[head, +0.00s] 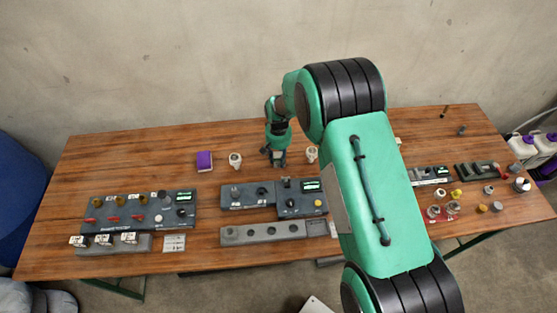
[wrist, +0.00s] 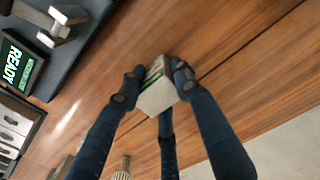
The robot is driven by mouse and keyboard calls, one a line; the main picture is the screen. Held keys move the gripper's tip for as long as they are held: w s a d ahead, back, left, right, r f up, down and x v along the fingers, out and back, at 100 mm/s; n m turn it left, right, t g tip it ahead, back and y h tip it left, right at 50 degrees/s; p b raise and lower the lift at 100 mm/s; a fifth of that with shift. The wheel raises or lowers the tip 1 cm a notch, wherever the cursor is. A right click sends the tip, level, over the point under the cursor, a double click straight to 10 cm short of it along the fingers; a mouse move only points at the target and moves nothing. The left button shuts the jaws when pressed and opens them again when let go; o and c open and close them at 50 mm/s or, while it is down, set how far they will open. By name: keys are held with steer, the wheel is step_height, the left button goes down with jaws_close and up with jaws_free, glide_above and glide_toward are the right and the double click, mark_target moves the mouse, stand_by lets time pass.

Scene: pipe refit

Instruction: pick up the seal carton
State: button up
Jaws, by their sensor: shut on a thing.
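The seal carton (wrist: 157,97) is a small whitish box with a green band, seen in the wrist view between my fingers. My gripper (wrist: 155,80) is shut on it, with a dark fingertip on either side and a third finger below it. In the head view my gripper (head: 277,158) is over the back middle of the table, behind the dark control panels. The carton cannot be made out clearly there. I cannot tell from these views whether it touches the wooden table.
The wooden table (head: 130,165) has a purple box (head: 204,161) and white fittings (head: 235,160) beside my gripper. Dark panels (head: 250,195) and a grey block (head: 270,232) stand in front. Several small fittings lie at the right. My arm hides part of the table.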

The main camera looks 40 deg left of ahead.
mark_target(278, 155)
steer(key=shift+r, duration=0.15)
step_height(278, 155, up, 10)
steer(key=shift+f+p, duration=0.1)
steer(key=shift+p, duration=0.35)
stand_by(0.8)
steer(key=s+a+f+p, duration=0.1)
steer(key=s, duration=0.2)
steer(key=s+a+f+p, duration=0.1)
steer(key=s+a+f, duration=0.1)
steer(key=s, duration=0.1)
steer(key=s+a+f+p, duration=0.1)
steer(key=s+a, duration=0.1)
steer(key=s, duration=0.2)
steer(key=shift+f+p, duration=0.3)
steer(key=shift+f, duration=0.1)
steer(key=w+a, duration=0.2)
steer(key=a, duration=0.2)
steer(key=w+a+f, duration=0.1)
steer(key=w+a, duration=0.2)
steer(key=a, duration=0.2)
steer(key=w+a, duration=0.3)
steer(key=a, duration=0.1)
steer(key=shift+w+a+f, duration=0.15)
steer(key=shift+a+f, duration=0.1)
steer(key=shift+a, duration=0.1)
